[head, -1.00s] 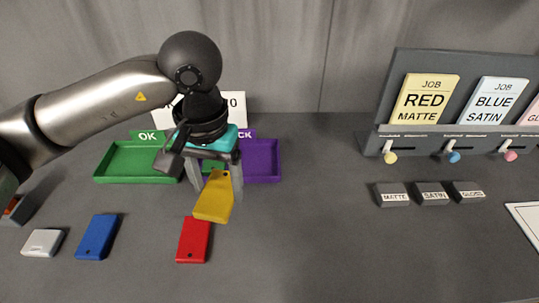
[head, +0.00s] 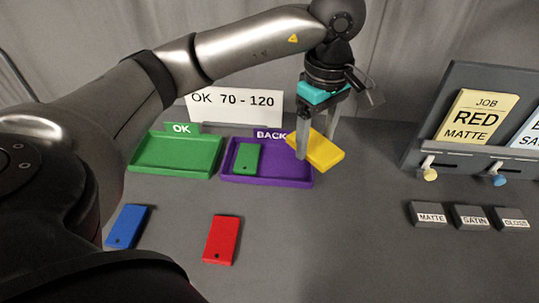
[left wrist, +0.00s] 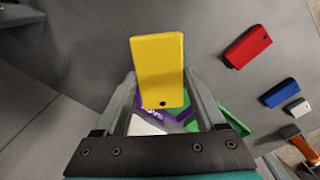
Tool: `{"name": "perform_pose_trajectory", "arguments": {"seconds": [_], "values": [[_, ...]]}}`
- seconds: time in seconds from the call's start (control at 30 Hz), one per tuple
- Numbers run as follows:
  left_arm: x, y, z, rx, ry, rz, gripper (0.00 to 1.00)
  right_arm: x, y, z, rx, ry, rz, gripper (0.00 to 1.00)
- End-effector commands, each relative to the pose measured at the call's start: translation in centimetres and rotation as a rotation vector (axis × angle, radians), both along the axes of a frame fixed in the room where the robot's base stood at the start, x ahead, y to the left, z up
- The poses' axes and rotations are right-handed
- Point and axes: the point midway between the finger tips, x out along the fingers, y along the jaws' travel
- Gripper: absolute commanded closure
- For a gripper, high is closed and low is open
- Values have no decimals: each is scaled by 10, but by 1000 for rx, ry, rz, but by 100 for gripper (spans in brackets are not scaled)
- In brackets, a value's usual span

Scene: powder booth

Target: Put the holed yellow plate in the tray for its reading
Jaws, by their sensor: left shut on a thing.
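My left gripper (head: 318,142) is shut on the holed yellow plate (head: 322,152) and holds it in the air at the right end of the purple tray. In the left wrist view the yellow plate (left wrist: 158,65) sits between the fingers, with its dark hole at the near end. The purple tray (head: 265,181), marked BACK, holds a green plate (head: 247,158). The green tray (head: 176,171), marked OK, is empty and stands left of it. A white sign (head: 235,104) behind them reads OK 70 - 120. My right gripper is not in view.
A red plate (head: 221,240) and a blue plate (head: 127,227) lie on the grey table in front of the trays. At right stand a job rack (head: 440,140) with cards and pegs, and MATTE, SATIN and GLOSS blocks (head: 472,216). The table's middle front is clear.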

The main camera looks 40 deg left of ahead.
Motion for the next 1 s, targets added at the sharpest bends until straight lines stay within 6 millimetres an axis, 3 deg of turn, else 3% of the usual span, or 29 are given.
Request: {"name": "perform_pose_trajectory", "arguments": {"seconds": [0.4,1.0], "values": [[28,28,21,-22,-18,836,96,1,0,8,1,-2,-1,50],[54,71,46,-43,-15,2010,96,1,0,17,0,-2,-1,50]]}}
